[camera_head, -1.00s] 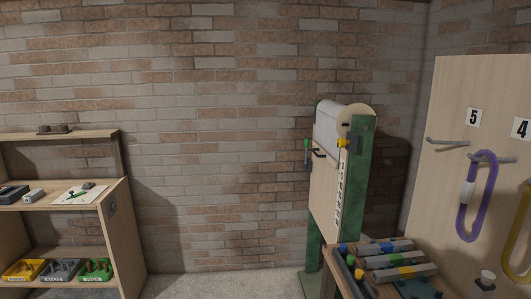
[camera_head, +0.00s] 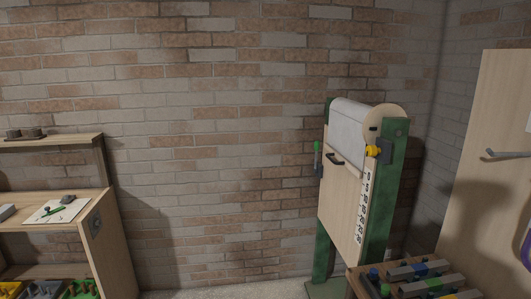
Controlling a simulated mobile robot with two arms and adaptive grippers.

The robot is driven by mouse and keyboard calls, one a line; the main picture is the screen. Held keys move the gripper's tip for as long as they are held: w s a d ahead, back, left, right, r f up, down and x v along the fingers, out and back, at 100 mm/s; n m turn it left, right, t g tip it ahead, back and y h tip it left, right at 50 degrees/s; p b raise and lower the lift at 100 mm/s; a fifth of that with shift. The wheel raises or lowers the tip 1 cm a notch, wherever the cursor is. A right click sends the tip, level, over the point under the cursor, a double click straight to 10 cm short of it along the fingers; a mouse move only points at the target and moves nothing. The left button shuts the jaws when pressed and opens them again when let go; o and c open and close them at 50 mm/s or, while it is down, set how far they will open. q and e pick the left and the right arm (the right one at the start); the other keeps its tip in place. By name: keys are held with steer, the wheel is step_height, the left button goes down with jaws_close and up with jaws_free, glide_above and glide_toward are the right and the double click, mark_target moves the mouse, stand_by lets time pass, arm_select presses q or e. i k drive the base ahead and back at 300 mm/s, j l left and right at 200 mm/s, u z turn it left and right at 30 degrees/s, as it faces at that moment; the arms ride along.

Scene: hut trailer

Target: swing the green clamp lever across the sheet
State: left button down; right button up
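The green clamp lever (camera_head: 317,147) has a green knob on a dark handle and points upward at the left edge of the green-framed stand (camera_head: 392,185). A white sheet (camera_head: 349,127) comes off a roll at the top of the stand and hangs over a wooden board (camera_head: 341,205). A dark handle (camera_head: 336,159) sits near the sheet's lower edge. A yellow knob (camera_head: 372,151) is on the stand's right post. Neither of my grippers is in view.
A wooden table (camera_head: 357,283) with several coloured-banded bars stands in front of the stand at lower right. A wooden panel with a peg (camera_head: 507,153) is at far right. Wooden shelves (camera_head: 97,230) stand at left. The floor between shelves and stand looks clear.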

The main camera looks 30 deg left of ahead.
mark_target(316, 147)
steer(key=i+j+u, duration=0.1)
steer(key=j, duration=0.3)
steer(key=i+j, duration=0.3)
steer(key=i+j+u, duration=0.15)
steer(key=j, duration=0.3)
steer(key=i+j, duration=0.25)
steer(key=i+j+u, duration=0.1)
steer(key=i+j, duration=0.55)
steer(key=i+j+u, duration=0.1)
steer(key=i+j, duration=0.45)
steer(key=i, duration=0.15)
steer(key=i+j+u, duration=0.1)
steer(key=i+j, duration=0.45)
steer(key=i, duration=0.15)
